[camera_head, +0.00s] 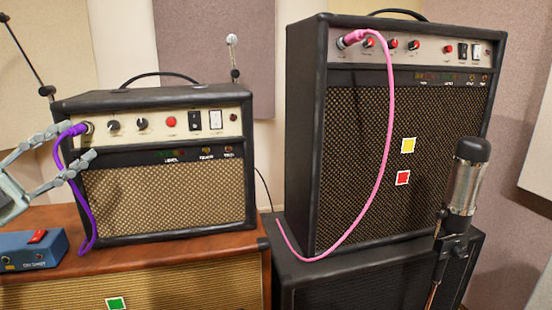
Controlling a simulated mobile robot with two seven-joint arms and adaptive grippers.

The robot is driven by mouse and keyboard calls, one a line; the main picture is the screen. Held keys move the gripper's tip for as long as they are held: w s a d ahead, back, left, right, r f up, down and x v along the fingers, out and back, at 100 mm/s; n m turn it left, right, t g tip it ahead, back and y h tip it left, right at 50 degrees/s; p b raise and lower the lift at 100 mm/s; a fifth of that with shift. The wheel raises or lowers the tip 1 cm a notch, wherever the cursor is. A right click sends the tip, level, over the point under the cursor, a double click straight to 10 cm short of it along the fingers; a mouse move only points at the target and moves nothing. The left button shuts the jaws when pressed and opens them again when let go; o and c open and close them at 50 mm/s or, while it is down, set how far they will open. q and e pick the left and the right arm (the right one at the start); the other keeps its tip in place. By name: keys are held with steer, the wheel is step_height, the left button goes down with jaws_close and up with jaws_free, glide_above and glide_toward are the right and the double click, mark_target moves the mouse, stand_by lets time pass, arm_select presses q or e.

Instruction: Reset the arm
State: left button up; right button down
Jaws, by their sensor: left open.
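My left gripper (90,142) comes in from the left edge, in front of the smaller amp (165,195). Its two fingers are spread apart. The purple cable (78,195) has its plug at the jack on the left of the cream panel and hangs down to the cabinet top. The upper fingertip is close to the purple plug; I cannot tell whether they touch. My right gripper is not in this view.
A taller black amp (440,120) stands at right with a pink cable (388,130) at its top-left jack. A microphone (466,180) stands before it. A blue pedal (30,252) sits on the brown cabinet (190,250) at lower left. A black cabinet (300,270) supports the taller amp.

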arm_select(q)
steer(key=w+a+f+n+t+y, duration=0.2)
steer(key=w+f+n+y, duration=0.1)
steer(key=f+n+y, duration=0.3)
steer(key=w+a+f+n+t+y, duration=0.2)
steer(key=a+f+n+y, duration=0.1)
steer(key=f+n+y, duration=0.3)
steer(key=s+a+f+n+g+y, duration=0.1)
steer(key=a+f+n+g+y, duration=0.15)
steer(key=f, duration=0.35)
steer(key=s+a+f+n+g+y, duration=0.1)
steer(key=f+y, duration=0.3)
steer(key=f, duration=0.2)
steer(key=s+a+f+n+g+y, duration=0.1)
steer(key=s+a+f+g+y, duration=0.15)
steer(key=s+f+g, duration=0.5)
steer(key=s+a+f+n+g+y, duration=0.1)
steer(key=s+f+n+g+y, duration=0.15)
steer(key=s+f, duration=0.9)
steer(key=s+d+f+n+g+h+p, duration=0.1)
steer(key=s+d+f+n+h, duration=0.1)
steer(key=d+f, duration=0.5)
steer(key=s+d+f+n+g+h+p, duration=0.1)
steer(key=s+d+f, duration=0.4)
steer(key=d, duration=0.8)
steer(key=shift+s+f+n+g+h, duration=0.3)
steer(key=shift+f+n+g+h, duration=0.25)
steer(key=shift+f+n+h, duration=0.55)
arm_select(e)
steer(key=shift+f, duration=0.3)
